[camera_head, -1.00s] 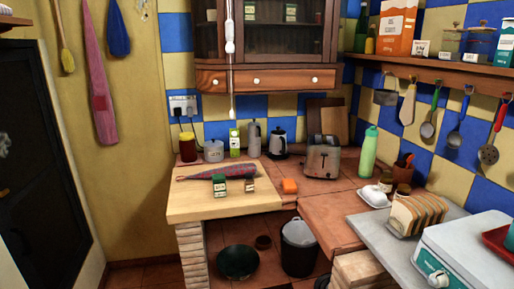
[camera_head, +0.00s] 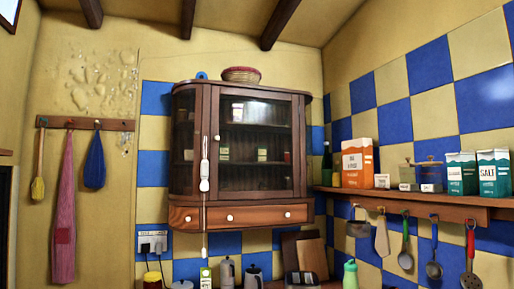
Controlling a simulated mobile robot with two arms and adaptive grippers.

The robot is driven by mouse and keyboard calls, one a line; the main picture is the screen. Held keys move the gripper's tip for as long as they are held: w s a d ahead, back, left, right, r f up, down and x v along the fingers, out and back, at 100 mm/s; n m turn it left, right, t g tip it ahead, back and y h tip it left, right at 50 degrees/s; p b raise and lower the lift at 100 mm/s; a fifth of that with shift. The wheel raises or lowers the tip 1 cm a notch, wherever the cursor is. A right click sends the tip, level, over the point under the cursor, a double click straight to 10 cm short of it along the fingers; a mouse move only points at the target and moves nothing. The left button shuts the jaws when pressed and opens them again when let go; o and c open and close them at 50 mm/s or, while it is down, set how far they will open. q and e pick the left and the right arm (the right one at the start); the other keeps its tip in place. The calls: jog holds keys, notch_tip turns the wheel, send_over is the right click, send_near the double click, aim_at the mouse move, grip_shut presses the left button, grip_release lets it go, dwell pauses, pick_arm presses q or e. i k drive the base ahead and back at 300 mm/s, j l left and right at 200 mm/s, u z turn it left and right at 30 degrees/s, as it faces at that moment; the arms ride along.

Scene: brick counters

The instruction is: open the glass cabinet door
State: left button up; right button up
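The glass cabinet (camera_head: 188,211) is a dark wooden wall cabinet in the middle of the head view. Its glass door (camera_head: 256,142) is shut, in a brown frame, with shelves and small items showing behind the glass. A small round pale knob (camera_head: 217,137) sits on the left side of the door frame. Below the door is a shut drawer (camera_head: 258,215) with small white knobs.
A wicker basket (camera_head: 241,74) stands on top of the cabinet. On the right, a wooden shelf (camera_head: 440,199) holds boxes and jars, with utensils hanging below. A toaster, bottle and boards show at the bottom edge. The space before the door looks clear.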

aim_at(214, 195)
jog(key=i+j+z, duration=0.2)
jog(key=i, duration=0.2)
jog(key=i+j+z, duration=0.15)
jog(key=i, duration=0.25)
jog(key=j, duration=0.1)
